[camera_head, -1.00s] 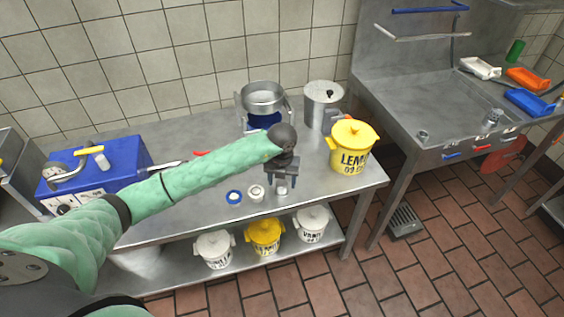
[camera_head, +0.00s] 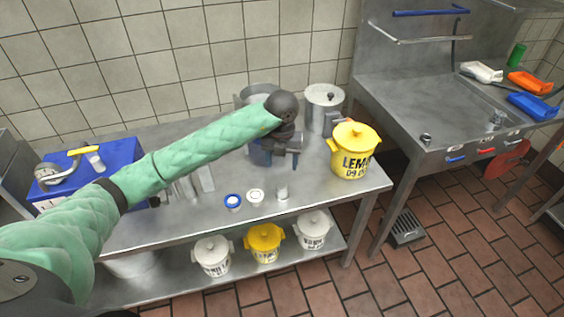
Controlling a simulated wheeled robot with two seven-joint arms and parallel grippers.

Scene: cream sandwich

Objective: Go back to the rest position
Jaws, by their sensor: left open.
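My left gripper (camera_head: 274,163) is at the end of my green-sleeved left arm, which reaches in from the left over the steel table (camera_head: 318,195). The gripper is open, with its fingers over the table's middle and in front of the steel pot (camera_head: 246,92). It holds nothing that I can see. A small white container (camera_head: 282,193) stands on the table in front of it, apart from the fingers. My right gripper is not in view.
A yellow lidded bucket (camera_head: 352,152) and a steel canister (camera_head: 323,108) stand to the right of the gripper. Small round containers (camera_head: 233,201) are near the front edge. Lidded buckets (camera_head: 264,242) fill the lower shelf. A sink unit (camera_head: 430,100) is at right.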

